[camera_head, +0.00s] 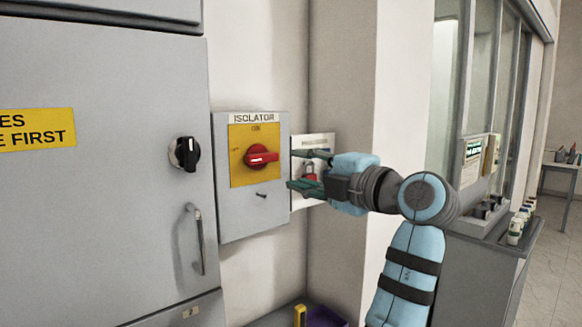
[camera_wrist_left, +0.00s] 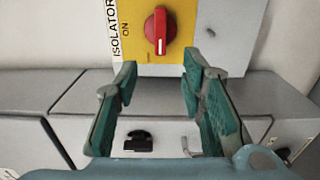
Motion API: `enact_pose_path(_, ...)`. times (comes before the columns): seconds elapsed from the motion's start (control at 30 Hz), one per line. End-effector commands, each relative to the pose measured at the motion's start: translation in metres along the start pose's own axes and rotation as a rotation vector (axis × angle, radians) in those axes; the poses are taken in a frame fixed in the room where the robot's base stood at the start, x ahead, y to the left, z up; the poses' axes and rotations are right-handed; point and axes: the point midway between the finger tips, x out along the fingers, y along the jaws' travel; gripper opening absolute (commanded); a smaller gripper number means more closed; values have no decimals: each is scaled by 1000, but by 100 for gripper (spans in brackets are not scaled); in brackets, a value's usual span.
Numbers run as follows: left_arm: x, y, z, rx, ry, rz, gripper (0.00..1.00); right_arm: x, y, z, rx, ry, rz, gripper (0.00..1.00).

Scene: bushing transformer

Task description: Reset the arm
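My left gripper (camera_head: 292,169) is open and empty, with its green fingers spread apart just right of the isolator box (camera_head: 230,215). The box is grey with a yellow plate (camera_head: 239,175) and a red rotary handle (camera_head: 262,158), which lies roughly horizontal. In the left wrist view, the open fingers (camera_wrist_left: 160,75) point towards the box, with the red handle (camera_wrist_left: 158,30) beyond the gap between their tips. Nothing is between the fingers. My blue and grey left arm rises from the bottom of the head view and bends left. My right gripper is not in view.
A grey cabinet (camera_head: 95,215) with a black knob (camera_head: 187,153) and bar handle (camera_head: 198,240) stands left. A red padlock (camera_head: 310,169) shows behind the fingers. A purple bin (camera_head: 325,318) is below. A counter with bottles (camera_head: 516,230) stands right.

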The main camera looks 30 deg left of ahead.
Motion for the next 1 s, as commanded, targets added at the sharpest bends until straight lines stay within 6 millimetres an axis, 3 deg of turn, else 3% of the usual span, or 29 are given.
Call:
enact_pose_path(0.43, 0, 0, 0, 8, 0, 0, 37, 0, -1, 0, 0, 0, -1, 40)
enact_pose_path(0.53, 0, 6, 5, 133, -20, 30, 37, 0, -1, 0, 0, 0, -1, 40)
enact_pose_path(0.57, 0, 11, 14, 212, -54, 57, 37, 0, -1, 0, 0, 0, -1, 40)
enact_pose_path(0.67, -14, 17, 89, 613, -297, 232, 37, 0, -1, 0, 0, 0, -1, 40)
enact_pose_path(0.7, -21, 1, 128, 795, -406, 323, 37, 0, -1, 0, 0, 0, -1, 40)
enact_pose_path(0.73, -25, -21, 154, 919, -479, 381, 37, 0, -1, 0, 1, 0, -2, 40)
enact_pose_path(0.77, -29, -49, 177, 1029, -547, 433, 37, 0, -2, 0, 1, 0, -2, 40)
enact_pose_path(0.8, -35, -88, 201, 1154, -633, 494, 37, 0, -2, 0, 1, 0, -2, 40)
enact_pose_path(0.87, -43, -153, 227, 1306, -750, 568, 37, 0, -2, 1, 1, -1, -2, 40)
enact_pose_path(0.9, -48, -198, 237, 1388, -824, 608, 37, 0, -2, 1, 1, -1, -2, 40)
enact_pose_path(0.97, -56, -267, 244, 1491, -932, 654, 37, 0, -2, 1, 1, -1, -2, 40)
enact_pose_path(1.0, -60, -312, 243, 1547, -1000, 677, 37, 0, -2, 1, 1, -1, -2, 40)
